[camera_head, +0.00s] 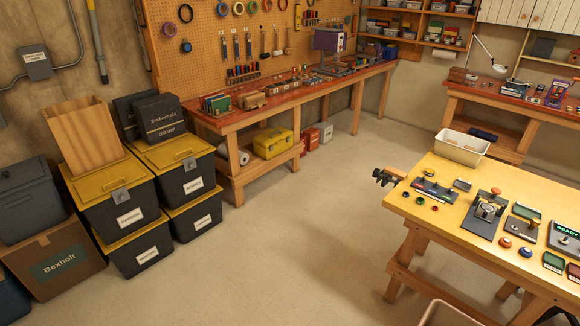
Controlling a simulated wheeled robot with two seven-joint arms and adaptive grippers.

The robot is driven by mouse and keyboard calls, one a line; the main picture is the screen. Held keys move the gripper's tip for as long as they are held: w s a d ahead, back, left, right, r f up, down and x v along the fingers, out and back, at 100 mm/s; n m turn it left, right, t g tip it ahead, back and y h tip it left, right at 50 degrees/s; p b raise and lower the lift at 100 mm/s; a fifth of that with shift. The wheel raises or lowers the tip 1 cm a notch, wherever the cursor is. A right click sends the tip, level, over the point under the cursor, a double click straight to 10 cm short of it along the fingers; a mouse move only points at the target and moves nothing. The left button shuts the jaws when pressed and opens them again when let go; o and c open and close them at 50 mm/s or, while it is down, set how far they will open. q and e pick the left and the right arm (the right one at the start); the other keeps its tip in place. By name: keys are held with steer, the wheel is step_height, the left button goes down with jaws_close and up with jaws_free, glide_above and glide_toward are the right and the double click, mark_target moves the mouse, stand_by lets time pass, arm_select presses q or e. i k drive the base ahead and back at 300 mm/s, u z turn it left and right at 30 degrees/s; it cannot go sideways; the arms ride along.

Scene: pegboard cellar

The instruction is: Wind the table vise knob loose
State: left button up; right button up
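A dark clamp-like device (387,177), which looks like the table vise, sticks out from the left edge of the yellow-topped table (462,195). It is small here, and I cannot make out its knob or how tightly it is wound. Neither of my grippers is in view.
On the yellow table are a white bin (461,148), a dark device with an orange knob (487,213), a black panel (563,240) and several small coloured pieces. A long workbench (235,121) lines the pegboard wall. Yellow-lidded crates (127,215) stand at left. The middle floor is clear.

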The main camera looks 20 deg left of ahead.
mark_target(377, 172)
steer(key=u, duration=1.35)
steer(key=i, duration=3.2)
steer(key=z, duration=2.65)
